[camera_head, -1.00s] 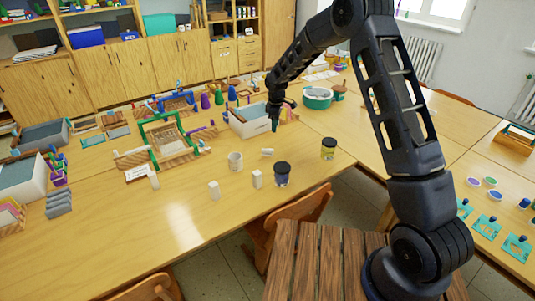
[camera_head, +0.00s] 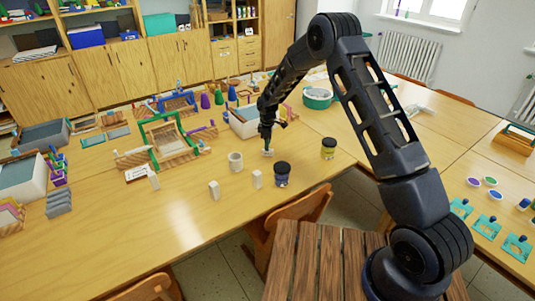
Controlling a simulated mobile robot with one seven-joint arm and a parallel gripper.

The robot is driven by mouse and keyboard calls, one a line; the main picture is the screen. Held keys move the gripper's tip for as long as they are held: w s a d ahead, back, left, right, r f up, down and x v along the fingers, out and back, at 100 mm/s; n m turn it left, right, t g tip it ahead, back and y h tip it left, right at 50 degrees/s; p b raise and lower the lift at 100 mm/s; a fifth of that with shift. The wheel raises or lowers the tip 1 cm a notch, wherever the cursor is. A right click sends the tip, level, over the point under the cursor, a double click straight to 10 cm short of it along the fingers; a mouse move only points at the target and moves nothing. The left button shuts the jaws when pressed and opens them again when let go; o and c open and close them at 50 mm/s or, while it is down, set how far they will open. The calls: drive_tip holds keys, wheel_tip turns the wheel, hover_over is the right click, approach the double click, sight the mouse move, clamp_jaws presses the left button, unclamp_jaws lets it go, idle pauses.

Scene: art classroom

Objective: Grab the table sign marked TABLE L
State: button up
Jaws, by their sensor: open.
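No lettering is readable at this size, so I cannot tell which item is marked TABLE L. A white card with dark marks (camera_head: 137,173) stands on the long table beside the wooden loom frame. A small pale piece (camera_head: 268,153) lies on the table right of the white mug (camera_head: 235,161). My gripper (camera_head: 267,147) is open and points down directly over this piece, partly hiding it. I cannot tell whether the fingers touch it. Small white upright blocks stand nearby, one (camera_head: 257,179) in front of the gripper and another (camera_head: 214,190) further left.
A pale bin (camera_head: 243,123) is behind my gripper, and a loom frame (camera_head: 165,141) is to the left.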

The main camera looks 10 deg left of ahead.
drive_tip(key=shift+f, duration=2.4)
clamp_jaws()
drive_tip(key=shift+r, duration=0.1)
